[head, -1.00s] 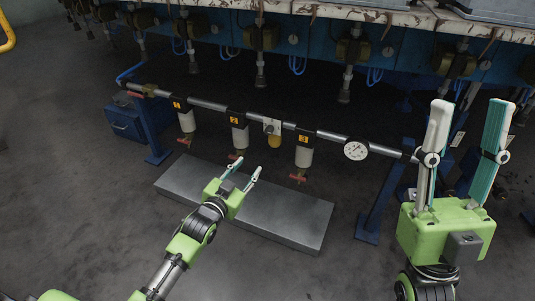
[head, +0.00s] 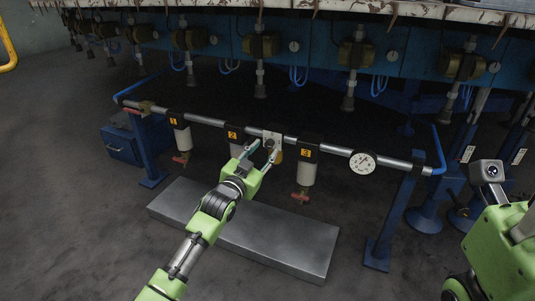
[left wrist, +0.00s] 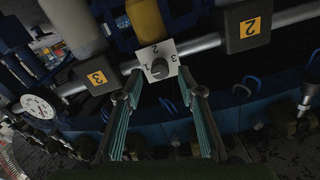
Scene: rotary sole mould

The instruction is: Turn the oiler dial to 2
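The oiler dial is a small grey knob (left wrist: 159,69) on a white plate (left wrist: 170,52) marked 1, 2 and 3, below an amber bowl (left wrist: 146,20) in the left wrist view. Its pointer direction is too small to tell. In the head view the white plate (head: 271,136) sits on the pipe between units 2 and 3. My left gripper (head: 264,150) is open in front of it. In the left wrist view the fingers (left wrist: 160,88) stand apart, one on each side of the knob, with no clear contact. My right gripper body (head: 500,245) is at the right edge, its fingertips out of frame.
The pipe (head: 205,121) also carries filter units 1 (head: 181,135), 2 (head: 236,142) and 3 (head: 307,169), and a round gauge (head: 362,163). Red valve handles hang below. A grey metal slab (head: 180,204) lies on the floor. A blue post (head: 392,225) stands right of the gauge.

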